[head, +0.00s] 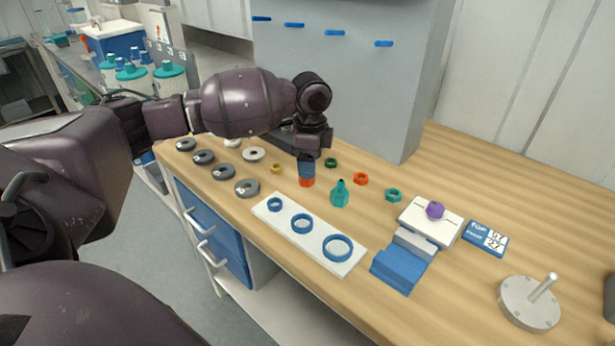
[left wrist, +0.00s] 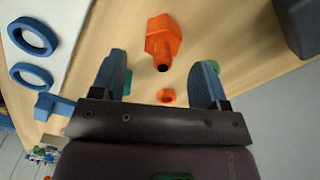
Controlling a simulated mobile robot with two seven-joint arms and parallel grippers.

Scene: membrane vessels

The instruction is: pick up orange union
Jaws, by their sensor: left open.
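The orange union (head: 307,182) stands on the wooden bench, with its upper part hidden by my left gripper in the head view. In the left wrist view the orange union (left wrist: 163,40) shows a hex body, a narrower end and a dark opening. My left gripper (head: 306,168) points down just above it. In the left wrist view my left gripper (left wrist: 163,68) is open, one blue finger on each side, with the union in line with the gap and mostly beyond the fingertips. I see no contact. My right gripper is not in view.
A teal union (head: 340,194) stands close to the right. Small nuts, including an orange-red one (head: 361,178), lie behind. A white plate with blue rings (head: 272,222) lies in front. Grey rings (head: 247,188) lie to the left. A grey cabinet (head: 340,90) stands behind.

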